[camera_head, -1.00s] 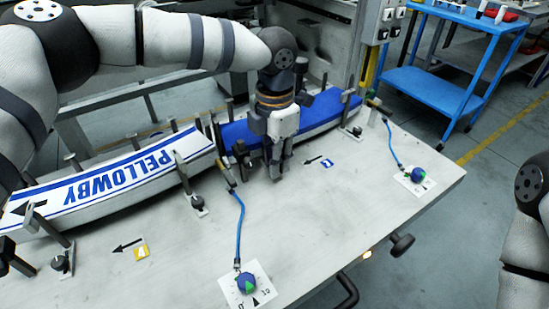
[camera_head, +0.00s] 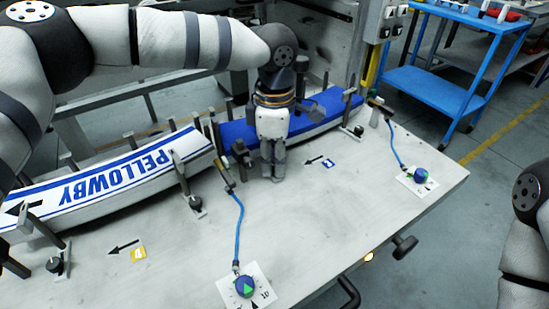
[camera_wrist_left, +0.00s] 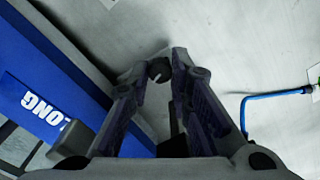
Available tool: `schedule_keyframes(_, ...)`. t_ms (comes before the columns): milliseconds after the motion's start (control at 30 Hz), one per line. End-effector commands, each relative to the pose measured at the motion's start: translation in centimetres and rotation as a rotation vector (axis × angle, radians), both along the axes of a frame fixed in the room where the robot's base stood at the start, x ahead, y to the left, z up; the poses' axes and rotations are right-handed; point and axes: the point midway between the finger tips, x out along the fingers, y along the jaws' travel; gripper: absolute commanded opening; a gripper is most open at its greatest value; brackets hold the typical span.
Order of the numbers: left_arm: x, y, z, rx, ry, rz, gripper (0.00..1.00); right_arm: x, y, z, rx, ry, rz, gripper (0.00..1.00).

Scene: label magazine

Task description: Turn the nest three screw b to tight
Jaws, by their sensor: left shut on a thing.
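My left gripper (camera_head: 273,172) points down at the table beside the blue label stack and is shut on a small dark round screw knob (camera_wrist_left: 159,70). In the left wrist view the two fingertips (camera_wrist_left: 160,68) press on either side of the knob, which bears a pale line. In the head view the fingers hide this knob. The blue stack (camera_head: 236,131) lies just behind the gripper. I cannot read how tight the screw is. My right gripper is out of view; only part of that arm shows at the right edge.
A white PELLOWBY label stack (camera_head: 110,175) lies at the left between upright posts. Other dark knobs stand at the front left (camera_head: 54,264) and middle (camera_head: 195,202). Two blue dials (camera_head: 245,286) (camera_head: 420,175) have blue cables. The front of the table (camera_head: 330,220) is mostly clear.

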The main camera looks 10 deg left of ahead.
Motion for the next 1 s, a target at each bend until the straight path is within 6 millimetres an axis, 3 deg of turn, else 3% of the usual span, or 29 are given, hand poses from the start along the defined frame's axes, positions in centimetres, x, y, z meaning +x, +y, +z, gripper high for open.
schedule_keyframes(633,-0.07,-0.05,-0.05,-0.001,0.002,-0.047,0.0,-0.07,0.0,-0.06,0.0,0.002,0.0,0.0)
schedule_keyframes(667,-0.07,-0.05,-0.05,-0.001,0.002,-0.047,0.23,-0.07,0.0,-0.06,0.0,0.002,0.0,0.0)
schedule_keyframes(733,-0.07,-0.04,-0.05,0.0,0.002,-0.047,0.39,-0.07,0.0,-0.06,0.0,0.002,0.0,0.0)
schedule_keyframes(1000,-0.03,-0.01,0.0,0.0,0.001,-0.046,0.4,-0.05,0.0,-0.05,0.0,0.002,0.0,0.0)
